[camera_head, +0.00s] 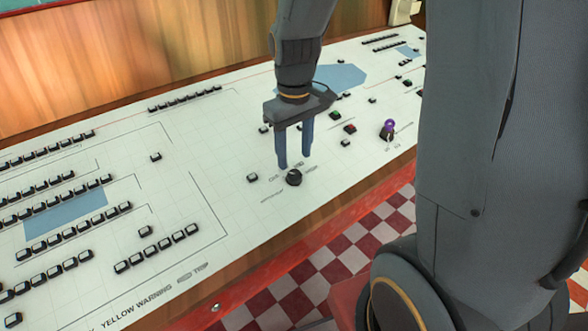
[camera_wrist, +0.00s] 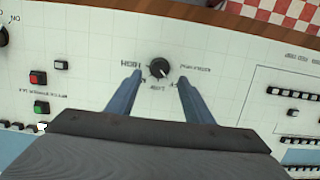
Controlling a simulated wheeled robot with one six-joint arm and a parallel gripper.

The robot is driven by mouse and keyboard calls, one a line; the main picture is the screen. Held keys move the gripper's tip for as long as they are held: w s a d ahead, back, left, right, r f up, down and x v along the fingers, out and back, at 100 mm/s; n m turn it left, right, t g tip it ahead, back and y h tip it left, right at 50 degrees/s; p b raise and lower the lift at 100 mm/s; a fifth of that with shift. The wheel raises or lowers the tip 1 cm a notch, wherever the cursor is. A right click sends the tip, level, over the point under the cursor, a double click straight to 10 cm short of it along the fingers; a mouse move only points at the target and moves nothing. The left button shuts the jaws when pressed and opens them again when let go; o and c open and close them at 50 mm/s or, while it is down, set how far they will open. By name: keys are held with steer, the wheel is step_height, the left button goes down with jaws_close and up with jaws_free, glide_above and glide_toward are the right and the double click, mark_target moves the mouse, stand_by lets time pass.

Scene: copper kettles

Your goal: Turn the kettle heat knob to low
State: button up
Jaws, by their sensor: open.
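A round black knob (camera_head: 293,178) sits on the white control panel (camera_head: 225,205) near its front edge. My gripper (camera_head: 294,166) points down at the panel, just behind the knob in the head view. In the wrist view my gripper (camera_wrist: 160,76) is open, with one blue finger on each side of the knob. I see no clear contact between fingers and knob.
Red (camera_head: 350,128) and green (camera_head: 335,115) buttons and a purple-topped control (camera_head: 389,126) lie to the right. Rows of black buttons (camera_head: 72,228) fill the panel's left. A red ledge (camera_head: 240,290) runs along the front.

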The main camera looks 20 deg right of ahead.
mark_target(295, 173)
steer(key=shift+f, duration=2.65)
steer(key=shift+p, duration=0.3)
steer(key=c, duration=1)
